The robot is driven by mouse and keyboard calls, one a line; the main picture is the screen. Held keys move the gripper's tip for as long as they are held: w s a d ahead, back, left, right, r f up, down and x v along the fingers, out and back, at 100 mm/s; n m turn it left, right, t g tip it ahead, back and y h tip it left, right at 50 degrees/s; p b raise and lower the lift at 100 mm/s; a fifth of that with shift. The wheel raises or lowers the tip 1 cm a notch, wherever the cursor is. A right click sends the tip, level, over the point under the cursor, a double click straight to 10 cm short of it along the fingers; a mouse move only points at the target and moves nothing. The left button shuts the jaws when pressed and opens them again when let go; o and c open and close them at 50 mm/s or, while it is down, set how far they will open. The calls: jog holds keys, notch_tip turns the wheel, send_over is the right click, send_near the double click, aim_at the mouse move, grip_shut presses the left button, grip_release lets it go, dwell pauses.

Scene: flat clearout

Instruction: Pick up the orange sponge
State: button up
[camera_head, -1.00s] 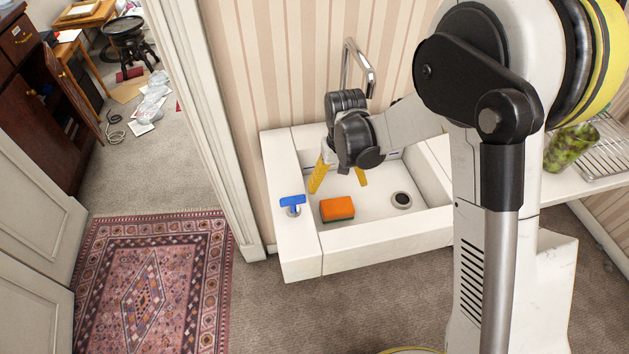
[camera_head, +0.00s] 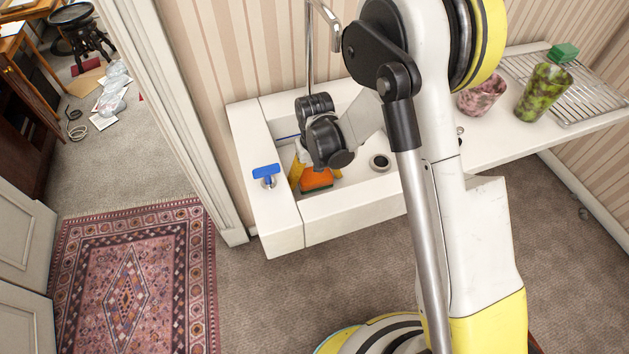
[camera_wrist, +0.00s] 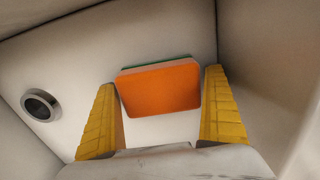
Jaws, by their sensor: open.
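The orange sponge (camera_head: 316,179), with a green layer on its far side, lies in the white sink (camera_head: 345,196). In the wrist view the sponge (camera_wrist: 160,89) sits between the yellow fingers of my gripper (camera_wrist: 163,92), with a narrow gap on each side. The fingers are open and nothing is held. In the head view my gripper (camera_head: 314,174) is down in the sink at the sponge, and its dark wrist hides part of both.
The metal spout (camera_head: 324,25) rises behind my wrist. The drain (camera_head: 380,162) is right of the sponge. A pink cup (camera_head: 482,95), a green cup (camera_head: 543,92) and a wire rack (camera_head: 595,98) stand on the counter at right.

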jog(key=shift+r, duration=0.1)
jog(key=c, duration=1)
jog(key=shift+c, duration=0.3)
